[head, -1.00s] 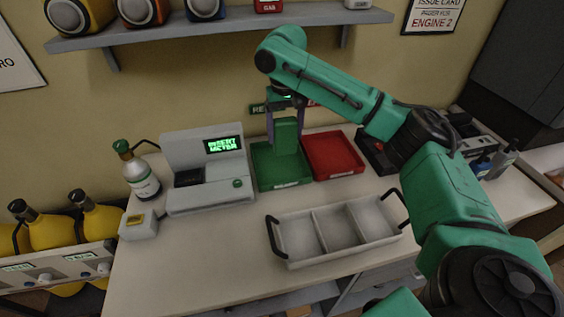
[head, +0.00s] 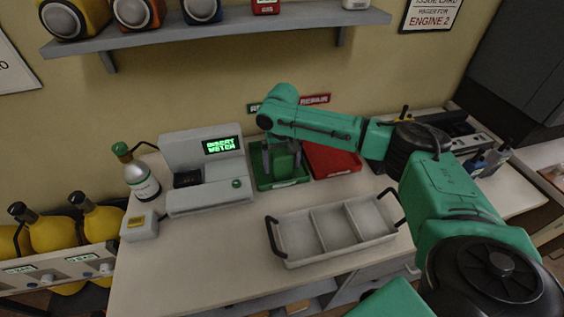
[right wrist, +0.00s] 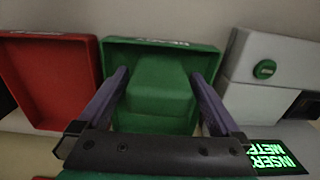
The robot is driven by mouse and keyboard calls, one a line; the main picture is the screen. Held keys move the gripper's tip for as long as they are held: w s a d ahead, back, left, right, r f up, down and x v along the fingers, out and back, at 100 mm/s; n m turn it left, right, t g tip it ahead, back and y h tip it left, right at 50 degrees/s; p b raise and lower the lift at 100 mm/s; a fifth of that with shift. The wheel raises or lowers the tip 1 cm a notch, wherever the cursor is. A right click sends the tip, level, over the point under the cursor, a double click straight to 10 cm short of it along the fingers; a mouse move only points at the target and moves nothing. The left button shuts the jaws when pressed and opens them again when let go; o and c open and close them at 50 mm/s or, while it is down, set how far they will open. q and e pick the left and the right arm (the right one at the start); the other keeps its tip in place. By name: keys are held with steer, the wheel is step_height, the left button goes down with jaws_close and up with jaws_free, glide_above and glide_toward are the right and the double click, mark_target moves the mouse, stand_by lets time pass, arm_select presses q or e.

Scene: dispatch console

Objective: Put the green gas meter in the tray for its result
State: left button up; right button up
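The green gas meter (head: 282,162) is down in the green tray (head: 291,183), beside the meter tester (head: 208,165). It also shows in the right wrist view (right wrist: 160,88), between my fingers and inside the green tray's walls (right wrist: 108,48). My right gripper (head: 282,168) reaches down into the green tray, one finger on each side of the meter. I cannot tell whether the fingers press on it or stand slightly apart. The tester's screen appears to read INSERT METER. My left gripper is not in view.
The red tray (head: 330,159) stands right of the green one, partly behind my right arm. A grey three-part carrier (head: 290,262) with black handles sits in front. A green-capped bottle (head: 140,180) stands left of the tester. Bare tabletop lies at the front left.

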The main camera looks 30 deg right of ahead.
step_height(320, 180, up, 12)
steer(key=b, duration=0.3)
steer(key=shift+r, duration=0.15)
